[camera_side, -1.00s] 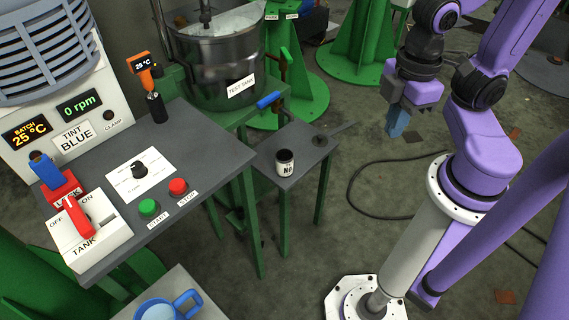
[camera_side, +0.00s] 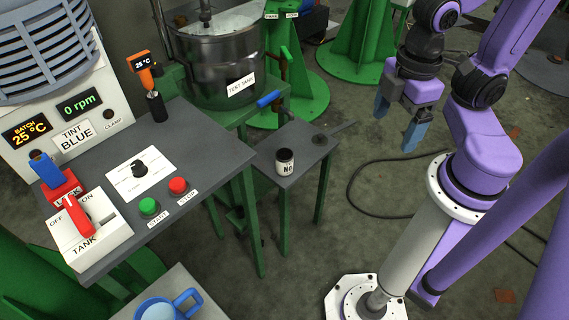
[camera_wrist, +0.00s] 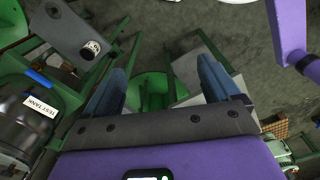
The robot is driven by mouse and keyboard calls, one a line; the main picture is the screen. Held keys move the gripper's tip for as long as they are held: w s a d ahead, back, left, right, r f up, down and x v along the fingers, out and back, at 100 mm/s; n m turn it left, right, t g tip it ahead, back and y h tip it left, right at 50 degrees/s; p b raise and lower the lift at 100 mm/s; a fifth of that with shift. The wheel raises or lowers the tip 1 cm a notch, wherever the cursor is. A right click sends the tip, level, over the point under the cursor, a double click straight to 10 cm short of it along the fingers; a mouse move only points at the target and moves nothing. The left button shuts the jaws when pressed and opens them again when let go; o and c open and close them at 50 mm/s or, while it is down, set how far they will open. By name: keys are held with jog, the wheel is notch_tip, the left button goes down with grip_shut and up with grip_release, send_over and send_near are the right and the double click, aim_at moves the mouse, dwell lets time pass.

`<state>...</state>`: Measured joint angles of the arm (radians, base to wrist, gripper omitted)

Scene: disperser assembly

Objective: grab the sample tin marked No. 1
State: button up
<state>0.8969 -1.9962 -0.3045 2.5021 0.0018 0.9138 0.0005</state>
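The sample tin (camera_side: 285,163) is a small cylinder with a dark top and a white label that reads "No"; the digit is not legible. It stands upright on a small grey side table (camera_side: 308,145). In the wrist view the tin (camera_wrist: 93,47) shows at the upper left, outside the space between the fingers. My gripper (camera_side: 395,125) is open and empty, in the air to the right of the tin and apart from it. Its two blue fingers (camera_wrist: 160,85) are spread wide in the wrist view.
A steel test tank (camera_side: 222,65) stands behind the side table, with a blue-handled valve (camera_side: 269,99) near the table's edge. The grey control bench (camera_side: 205,150) with buttons is to the left. A blue mug (camera_side: 168,307) is at the bottom. A cable lies on the floor.

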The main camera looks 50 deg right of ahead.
jog(key=shift+a, duration=0.1)
jog(key=w+a+f+m+t+y, duration=0.1)
jog(key=w+a+f+m, duration=0.35)
jog(key=a+f, duration=0.4)
jog(key=w+a+f+m+t+y, duration=0.1)
jog(key=w+a+f+m, duration=0.4)
jog(key=a+f, duration=0.4)
jog(key=m+t+h, duration=0.7)
jog(key=t, duration=0.4)
send_near(281, 152)
jog(key=x, duration=0.7)
jog(key=shift+w+r, duration=0.1)
jog(key=shift+w, duration=0.1)
